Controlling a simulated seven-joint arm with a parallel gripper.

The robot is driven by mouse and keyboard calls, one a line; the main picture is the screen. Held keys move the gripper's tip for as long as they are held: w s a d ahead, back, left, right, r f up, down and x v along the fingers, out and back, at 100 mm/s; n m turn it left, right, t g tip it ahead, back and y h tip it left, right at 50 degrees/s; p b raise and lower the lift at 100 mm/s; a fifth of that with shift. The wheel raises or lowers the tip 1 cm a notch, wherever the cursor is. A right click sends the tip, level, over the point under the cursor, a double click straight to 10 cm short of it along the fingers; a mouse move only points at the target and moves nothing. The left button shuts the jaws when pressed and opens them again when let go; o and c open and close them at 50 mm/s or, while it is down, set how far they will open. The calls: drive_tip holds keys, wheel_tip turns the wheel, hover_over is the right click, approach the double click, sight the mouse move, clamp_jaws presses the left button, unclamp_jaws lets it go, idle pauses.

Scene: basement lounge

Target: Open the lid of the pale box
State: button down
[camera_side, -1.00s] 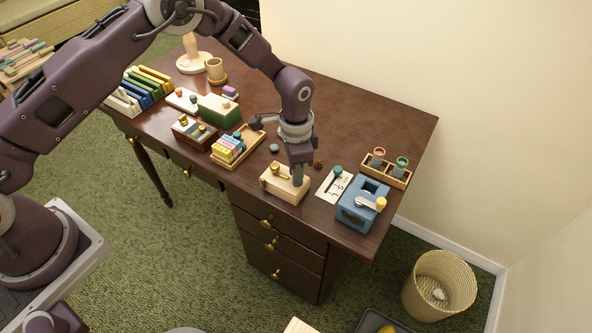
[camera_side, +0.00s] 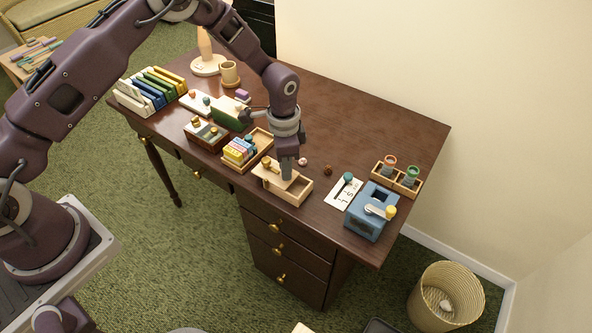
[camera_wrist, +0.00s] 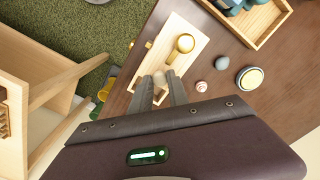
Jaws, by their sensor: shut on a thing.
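The pale box (camera_side: 294,197) sits near the front edge of the brown desk. Its flat lid (camera_side: 277,178) is slid to the left, and the right part of the box's inside shows open. A brass knob (camera_side: 266,162) stands on the lid's left part; it also shows in the wrist view (camera_wrist: 185,43). My gripper (camera_side: 287,175) points down over the lid. In the wrist view its fingers (camera_wrist: 159,90) are closed around a small pale peg (camera_wrist: 159,77) on the lid. The box's open end is hidden there by my gripper.
A tray of colored blocks (camera_side: 243,155) stands close left of the box. A card (camera_side: 343,191) and a blue crank box (camera_side: 370,214) stand to the right. The desk's back middle is clear.

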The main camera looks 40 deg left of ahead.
drive_tip(key=c, duration=1.3)
unclamp_jaws()
drive_tip(key=shift+o, duration=0.2)
wheel_tip(320, 180, up, 7)
drive_tip(key=shift+r, duration=0.1)
